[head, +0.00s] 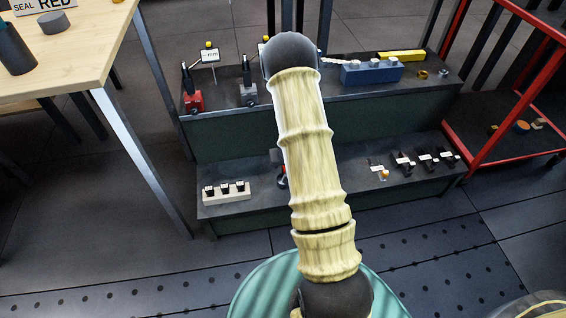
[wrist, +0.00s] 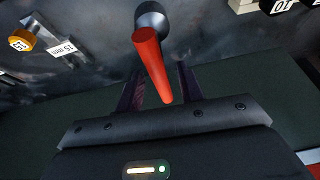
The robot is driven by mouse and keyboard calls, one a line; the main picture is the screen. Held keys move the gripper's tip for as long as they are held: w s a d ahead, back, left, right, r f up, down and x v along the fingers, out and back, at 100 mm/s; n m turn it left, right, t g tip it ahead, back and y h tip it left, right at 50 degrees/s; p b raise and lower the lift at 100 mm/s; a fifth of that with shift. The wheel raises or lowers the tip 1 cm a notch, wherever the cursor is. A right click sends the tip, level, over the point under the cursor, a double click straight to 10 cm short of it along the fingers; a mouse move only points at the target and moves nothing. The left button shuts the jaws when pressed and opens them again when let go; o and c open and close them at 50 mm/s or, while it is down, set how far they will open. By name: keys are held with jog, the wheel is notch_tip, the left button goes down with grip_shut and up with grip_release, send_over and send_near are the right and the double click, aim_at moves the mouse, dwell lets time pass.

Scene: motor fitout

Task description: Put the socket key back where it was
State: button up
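The socket key shows in the wrist view as a red handle (wrist: 150,62) with a grey round end (wrist: 152,18) beyond it, against the dark shelf surface. My gripper (wrist: 160,88) has its two dark fingers apart, one on each side of the handle's near end. A gap shows between the handle and each finger, so it is not gripped. In the head view my arm hides most of this spot; only a small red and dark bit (head: 282,182) shows beside it on the lower shelf.
The lower shelf also holds a white block with several black pieces (head: 227,195) at left and an orange-topped piece (head: 384,174) with labelled black parts at right. The upper shelf holds a blue block (head: 371,73). A wooden table (head: 90,45) stands at left, a red-framed rack (head: 485,110) at right.

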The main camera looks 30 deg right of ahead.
jog(key=p+v, duration=0.4)
jog(key=v, duration=0.5)
jog(key=shift+r, duration=0.2)
jog(key=shift+s, duration=0.1)
jog(key=s+a+r+n+g, duration=0.1)
jog(key=s+a+r, duration=0.6)
jog(key=r, duration=0.2)
jog(key=s+a+r+n+g, duration=0.1)
jog(key=s+a+r+n, duration=0.1)
jog(key=s+a+r, duration=0.6)
notch_tip(320, 180, up, 2)
jog(key=shift+r+y, duration=0.15)
jog(key=shift+y, duration=0.25)
